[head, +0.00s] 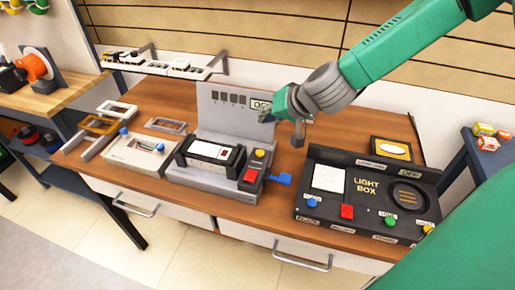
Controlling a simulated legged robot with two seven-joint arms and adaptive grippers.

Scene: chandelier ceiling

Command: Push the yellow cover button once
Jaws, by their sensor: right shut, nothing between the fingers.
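A grey machine (222,182) with an upright back panel (224,112) stands mid-bench. On its right side sit a yellow button (260,153), a red button (250,175) and a blue lever (281,179). The black light box (366,185) to the right also has a yellow button (428,229) at its front right corner, partly cut by my green arm. I cannot read which yellow button is labelled cover. My right gripper (298,140) is shut and empty, held up and right of the grey machine's yellow button, apart from it. My left gripper is not in view.
The light box also has blue (311,203), red (347,211) and green (390,221) buttons. A white device (139,152) and several frames lie on the left of the wooden bench. A wall shelf (165,68) runs behind. A dark side table (480,160) is at right.

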